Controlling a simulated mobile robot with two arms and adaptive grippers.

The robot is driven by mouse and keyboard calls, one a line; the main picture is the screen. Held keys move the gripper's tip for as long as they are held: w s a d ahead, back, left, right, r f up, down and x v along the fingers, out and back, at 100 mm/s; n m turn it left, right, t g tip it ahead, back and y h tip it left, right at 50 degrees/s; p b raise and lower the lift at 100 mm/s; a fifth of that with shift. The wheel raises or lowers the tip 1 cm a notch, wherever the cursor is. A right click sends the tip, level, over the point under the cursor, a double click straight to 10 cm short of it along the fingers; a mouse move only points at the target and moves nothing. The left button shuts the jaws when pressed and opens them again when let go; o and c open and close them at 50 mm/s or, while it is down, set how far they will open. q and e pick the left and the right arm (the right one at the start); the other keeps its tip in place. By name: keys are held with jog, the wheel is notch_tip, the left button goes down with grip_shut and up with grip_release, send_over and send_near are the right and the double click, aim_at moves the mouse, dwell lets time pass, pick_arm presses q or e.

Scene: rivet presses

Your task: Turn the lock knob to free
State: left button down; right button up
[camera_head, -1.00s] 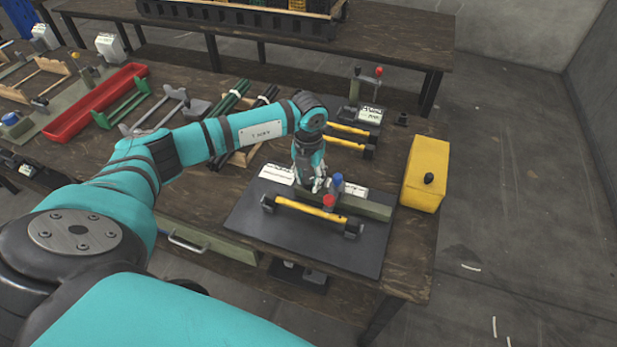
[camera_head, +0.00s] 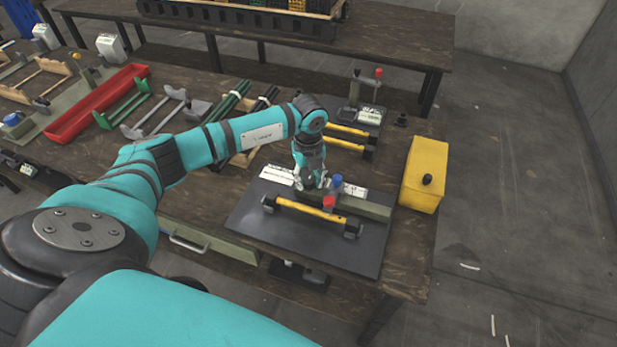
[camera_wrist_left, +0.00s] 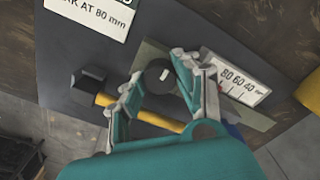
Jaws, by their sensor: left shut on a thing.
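The lock knob (camera_wrist_left: 159,77) is a dark round knob with a white mark on its top, seen in the left wrist view. It sits on the olive-grey fixture bar (camera_wrist_left: 152,55), which also shows in the head view (camera_head: 365,207). My left gripper (camera_wrist_left: 157,69) has its fingers on either side of the knob and is shut on it. In the head view my left gripper (camera_head: 312,184) points down at the bar and hides the knob. A red cap (camera_head: 329,203) and a blue cap (camera_head: 337,181) stand beside the gripper. My right gripper is not in view.
A yellow bar with black ends (camera_head: 310,210) lies in front of the fixture on the dark mat (camera_head: 300,238). A white scale plate (camera_wrist_left: 235,80) lies close beside the gripper. A yellow box (camera_head: 425,175) stands at the table's right edge.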

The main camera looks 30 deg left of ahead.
aim_at(309, 180)
pick_arm(q)
jog(key=shift+w+r+n, duration=0.1)
jog(key=shift+n, duration=0.2)
jog(key=c, duration=0.9)
grip_release()
jog(key=shift+c, duration=0.2)
notch_tip(309, 180, up, 12)
